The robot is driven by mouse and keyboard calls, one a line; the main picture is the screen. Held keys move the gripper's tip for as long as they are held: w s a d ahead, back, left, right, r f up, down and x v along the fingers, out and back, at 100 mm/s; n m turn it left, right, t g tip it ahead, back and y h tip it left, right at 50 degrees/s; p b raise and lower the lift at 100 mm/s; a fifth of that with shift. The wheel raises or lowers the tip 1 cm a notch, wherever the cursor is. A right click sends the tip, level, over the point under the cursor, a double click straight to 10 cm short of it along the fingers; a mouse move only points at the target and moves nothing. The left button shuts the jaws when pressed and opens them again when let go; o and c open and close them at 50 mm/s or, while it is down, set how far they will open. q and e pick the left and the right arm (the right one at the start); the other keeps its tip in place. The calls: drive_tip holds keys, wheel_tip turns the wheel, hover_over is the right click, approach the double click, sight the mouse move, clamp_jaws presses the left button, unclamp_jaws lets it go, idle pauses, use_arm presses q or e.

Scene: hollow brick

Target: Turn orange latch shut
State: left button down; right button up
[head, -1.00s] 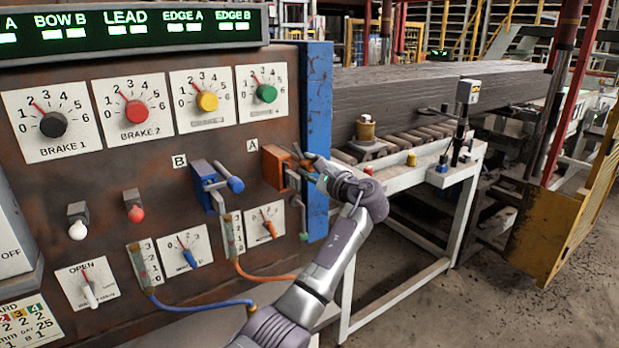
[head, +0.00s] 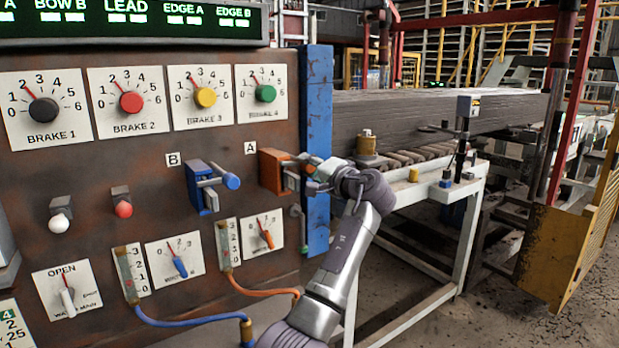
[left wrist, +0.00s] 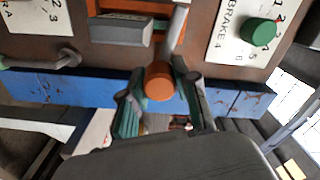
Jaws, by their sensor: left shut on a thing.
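The orange latch (head: 271,170), labelled A, is mounted near the right edge of the rusty control panel. My left gripper (head: 304,171) is at its right side, and its fingers hide much of the handle. In the left wrist view the round orange end of the latch handle (left wrist: 159,81) sits between the two fingers of the left gripper (left wrist: 163,100), which are shut on it. A grey bar joins the orange end to the latch body (left wrist: 130,8). My right gripper is not in view.
A blue latch (head: 202,187), labelled B, sticks out left of the orange one. A blue post (head: 318,120) edges the panel just behind my gripper. Brake dials line the panel above. A white stand (head: 470,225) is at the right.

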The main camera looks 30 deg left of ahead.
use_arm(q)
drive_tip(key=shift+f+n+b, duration=0.15)
drive_tip(key=shift+n+b, duration=0.55)
drive_tip(key=shift+n, duration=0.4)
drive_tip(key=c, duration=1.2)
unclamp_jaws()
drive_tip(key=shift+o, duration=0.3)
drive_tip(key=shift+d, duration=0.1)
drive_tip(key=v, duration=1.2)
